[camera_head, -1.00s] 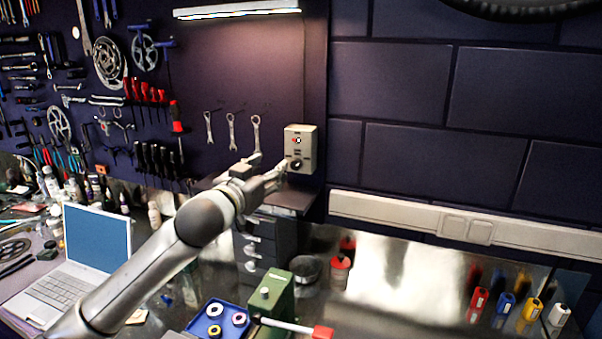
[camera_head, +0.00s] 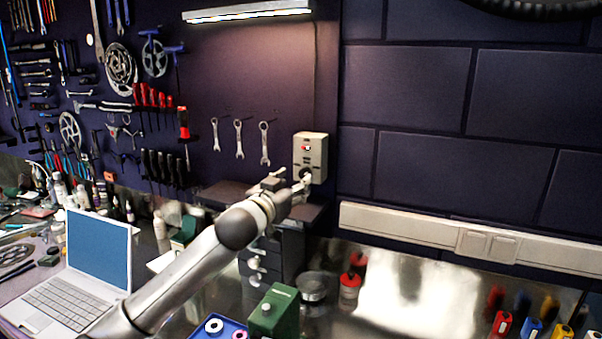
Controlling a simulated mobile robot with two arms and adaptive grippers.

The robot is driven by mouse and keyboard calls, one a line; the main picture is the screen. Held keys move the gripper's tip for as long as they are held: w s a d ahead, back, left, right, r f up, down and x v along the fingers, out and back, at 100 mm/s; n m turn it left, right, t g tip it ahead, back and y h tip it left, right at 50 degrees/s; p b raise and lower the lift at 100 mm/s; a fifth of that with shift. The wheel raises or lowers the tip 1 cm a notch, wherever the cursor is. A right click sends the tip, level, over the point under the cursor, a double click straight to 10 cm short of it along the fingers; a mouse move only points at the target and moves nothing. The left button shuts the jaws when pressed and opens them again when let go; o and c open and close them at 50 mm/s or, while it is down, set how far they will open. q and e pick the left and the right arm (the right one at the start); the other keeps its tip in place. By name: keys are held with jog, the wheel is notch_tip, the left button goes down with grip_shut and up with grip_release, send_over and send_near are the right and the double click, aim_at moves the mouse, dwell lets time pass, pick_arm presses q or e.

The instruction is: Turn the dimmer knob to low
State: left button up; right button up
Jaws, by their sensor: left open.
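A beige control box (camera_head: 310,152) is fixed to the dark wall in the middle of the view. My right gripper is not in view.
A lit lamp bar (camera_head: 247,11) is above the box. A dark drawer cabinet (camera_head: 290,245) stands below it. An open laptop (camera_head: 88,265), a green box (camera_head: 274,311) and a red-capped jar (camera_head: 349,288) are on the bench. Wrenches (camera_head: 239,139) hang to the left.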

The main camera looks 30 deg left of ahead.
aim_at(304, 175)
pick_arm(q)
jog(key=w+p, duration=0.1)
jog(key=w, duration=0.3)
jog(key=shift+w+a+r, duration=0.1)
jog(key=shift+w+a, duration=0.05)
jog(key=shift+w, duration=0.5)
jog(key=shift+c, duration=0.2)
jog(key=c, duration=1)
